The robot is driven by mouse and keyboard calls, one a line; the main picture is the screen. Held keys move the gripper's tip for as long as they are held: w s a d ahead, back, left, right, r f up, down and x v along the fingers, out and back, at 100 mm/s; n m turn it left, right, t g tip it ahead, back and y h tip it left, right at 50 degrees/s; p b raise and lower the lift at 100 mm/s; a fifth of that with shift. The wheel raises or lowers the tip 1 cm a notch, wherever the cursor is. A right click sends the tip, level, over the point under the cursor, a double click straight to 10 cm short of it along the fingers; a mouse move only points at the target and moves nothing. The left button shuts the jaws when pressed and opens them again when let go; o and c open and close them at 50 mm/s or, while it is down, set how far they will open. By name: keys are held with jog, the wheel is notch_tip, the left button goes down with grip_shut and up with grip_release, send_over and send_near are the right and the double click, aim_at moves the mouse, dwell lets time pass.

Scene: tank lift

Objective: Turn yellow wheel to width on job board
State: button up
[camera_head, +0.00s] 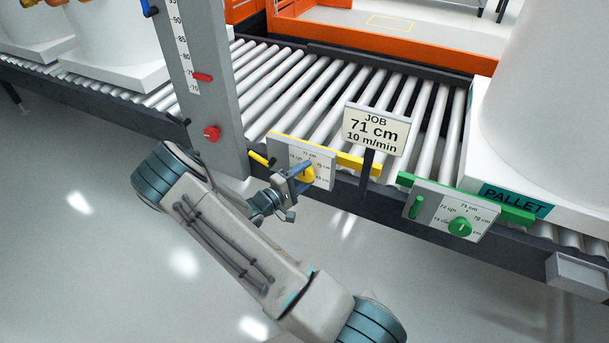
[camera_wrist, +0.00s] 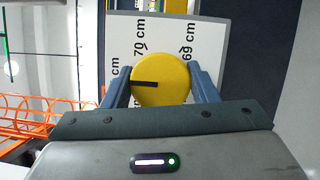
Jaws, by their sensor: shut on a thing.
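The job board (camera_head: 376,130) reads 71 cm and 10 m/min. The yellow wheel (camera_head: 307,173) sits on a white dial plate (camera_head: 322,162) on the conveyor's near side; the plate's top label reads 71 cm. My gripper (camera_wrist: 160,88) is shut on the wheel, one finger on either side. In the wrist view, the wheel (camera_wrist: 172,72) has a black mark pointing left, toward a label partly hidden by a finger; only "cm" shows. The 70 cm and 69 cm labels are readable above and to the right of the mark.
A green knob (camera_head: 460,227) on a similar plate is right of the board. A grey post (camera_head: 207,110) with a scale, red pointer and red knob (camera_head: 212,133) stands left of my gripper. The roller conveyor (camera_head: 300,95) runs behind; a PALLET-marked load (camera_head: 515,200) is at right.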

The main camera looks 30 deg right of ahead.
dwell(0.4)
jog(key=o, duration=1)
jog(key=p+v, duration=0.2)
jog(key=v, duration=1.2)
jog(key=shift+w+p, duration=0.1)
jog(key=shift+p, duration=0.2)
